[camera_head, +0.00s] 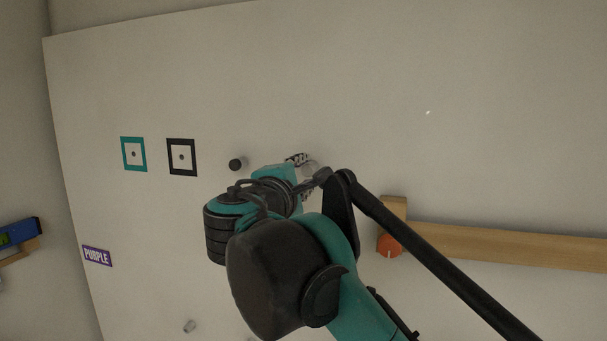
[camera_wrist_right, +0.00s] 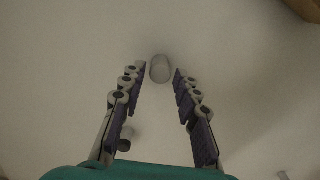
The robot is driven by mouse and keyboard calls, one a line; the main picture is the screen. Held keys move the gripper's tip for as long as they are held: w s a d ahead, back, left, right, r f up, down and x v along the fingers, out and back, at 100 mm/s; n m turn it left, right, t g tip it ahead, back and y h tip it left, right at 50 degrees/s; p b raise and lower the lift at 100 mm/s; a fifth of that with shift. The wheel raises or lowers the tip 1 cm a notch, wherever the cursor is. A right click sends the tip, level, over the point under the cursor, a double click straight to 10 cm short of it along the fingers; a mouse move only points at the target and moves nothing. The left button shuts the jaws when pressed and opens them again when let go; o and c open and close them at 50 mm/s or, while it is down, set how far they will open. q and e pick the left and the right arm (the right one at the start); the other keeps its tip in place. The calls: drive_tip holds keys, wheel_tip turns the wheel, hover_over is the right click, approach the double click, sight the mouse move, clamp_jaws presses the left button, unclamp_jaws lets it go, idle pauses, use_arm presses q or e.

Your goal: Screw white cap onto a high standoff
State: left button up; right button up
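A short whitish cylinder (camera_wrist_right: 160,68), a cap or a standoff on the wall, sits between and just beyond the fingertips of my right gripper (camera_wrist_right: 160,78) in the right wrist view. I cannot tell which it is. The fingers are apart on both sides and do not visibly touch it. In the head view the same pale piece (camera_head: 310,169) shows at the right gripper (camera_head: 302,173), partly hidden by the fingers. A pale standoff (camera_head: 189,326) projects from the panel low down, with another piece cut off at the bottom edge. My left gripper is out of view.
A dark-ended standoff (camera_head: 237,164) is just left of my right gripper. Teal (camera_head: 134,154) and black (camera_head: 182,157) square frames hang farther left, above a PURPLE label (camera_head: 97,256). An orange round piece (camera_head: 389,245) is by a wooden rail (camera_head: 500,246).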

drive_tip(key=n, duration=0.3)
drive_tip(key=shift+n, duration=0.3)
drive_tip(key=n, duration=0.4)
clamp_jaws()
drive_tip(key=shift+m, duration=0.9)
drive_tip(key=shift+o, duration=1.6)
unclamp_jaws()
